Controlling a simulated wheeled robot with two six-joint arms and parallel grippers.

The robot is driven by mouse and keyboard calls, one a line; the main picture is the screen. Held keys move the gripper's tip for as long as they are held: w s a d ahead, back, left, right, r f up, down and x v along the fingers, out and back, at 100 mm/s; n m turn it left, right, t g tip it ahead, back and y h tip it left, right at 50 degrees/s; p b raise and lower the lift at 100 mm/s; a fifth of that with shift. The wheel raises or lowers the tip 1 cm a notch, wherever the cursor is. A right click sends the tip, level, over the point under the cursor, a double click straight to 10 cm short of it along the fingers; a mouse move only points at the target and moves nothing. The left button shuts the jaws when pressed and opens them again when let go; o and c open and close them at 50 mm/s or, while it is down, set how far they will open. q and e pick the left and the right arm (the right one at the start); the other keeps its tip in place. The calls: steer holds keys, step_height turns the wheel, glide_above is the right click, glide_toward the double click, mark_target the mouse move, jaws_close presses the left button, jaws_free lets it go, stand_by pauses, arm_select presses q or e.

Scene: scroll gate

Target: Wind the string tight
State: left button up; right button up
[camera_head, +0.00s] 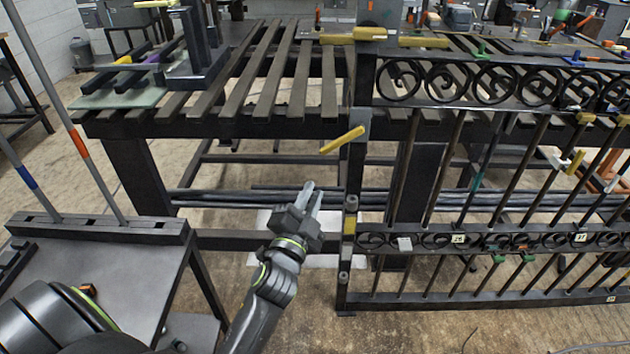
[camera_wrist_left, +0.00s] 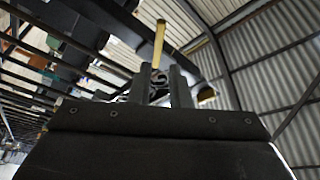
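I cannot make out a string in either view. A yellow handle (camera_head: 342,140) sticks out at a tilt from the left post of the scroll gate (camera_head: 455,85), near a small grey plate (camera_head: 362,124). My left gripper (camera_head: 312,194) is below and left of this handle, apart from it, with its fingers pointing up. In the left wrist view, the two fingers (camera_wrist_left: 160,82) stand apart with a gap between them and nothing held. A yellow bar (camera_wrist_left: 158,45) shows above and beyond the gap. My right gripper is not in view.
A slatted metal table (camera_head: 250,128) stands behind the gripper. The gate's dark bars and scrolls fill the right side. A small dark table (camera_head: 110,270) with upright rods stands at the left. Floor is clear around the lower gripper area.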

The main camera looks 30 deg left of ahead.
mark_target(342, 141)
arm_select(q)
steer(key=r+n+p, duration=0.2)
steer(key=r+n+g+p, duration=0.1)
steer(key=r+n+p, duration=0.1)
steer(key=n+p, duration=0.1)
steer(key=w+a+r+n+g+y+p, duration=0.1)
steer(key=r+n+p, duration=0.1)
steer(key=n+p, duration=0.1)
steer(key=shift+r, duration=0.15)
jaws_close()
step_height(342, 141, up, 5)
steer(key=n+g+y+p, duration=0.1)
steer(key=n+g+p, duration=0.2)
steer(key=n+p, duration=0.65)
steer(key=w+a+f+n+p, duration=0.1)
steer(key=w+f, duration=0.4)
steer(key=w, duration=0.6)
steer(key=shift+a+f+n+p, duration=0.3)
steer(key=shift+f+n+p, duration=0.05)
steer(key=shift+n, duration=0.4)
